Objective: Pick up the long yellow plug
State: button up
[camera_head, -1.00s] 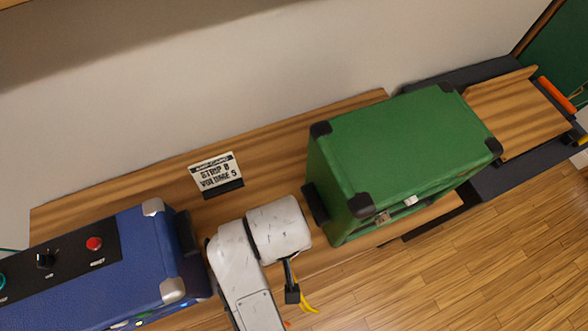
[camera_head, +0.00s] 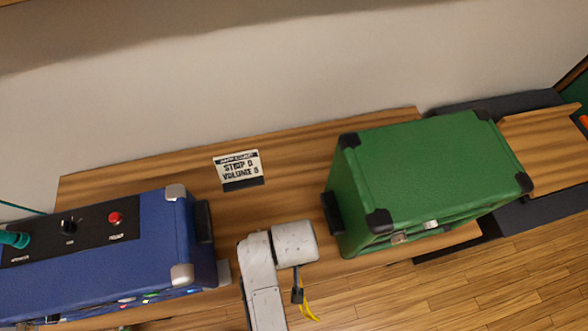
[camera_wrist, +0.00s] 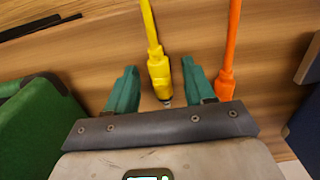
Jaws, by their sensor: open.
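The yellow plug (camera_wrist: 159,72) hangs on a yellow cable in the wrist view, with its metal tip pointing toward my palm. My gripper (camera_wrist: 159,66) is open, its two teal fingers on either side of the plug. The plug looks nearer the right finger; I cannot tell whether it touches. In the head view only a bit of yellow (camera_head: 309,309) shows beside the end of my arm, and my fingers are not clearly seen there.
An orange plug (camera_wrist: 226,85) on an orange cable is just right of my right finger. A green amp (camera_head: 430,180) stands to the right and a blue amp (camera_head: 150,250) to the left on a wooden bench (camera_head: 290,150). A sign (camera_head: 239,168) stands between them.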

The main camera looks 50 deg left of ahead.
grip_shut()
dwell(0.5)
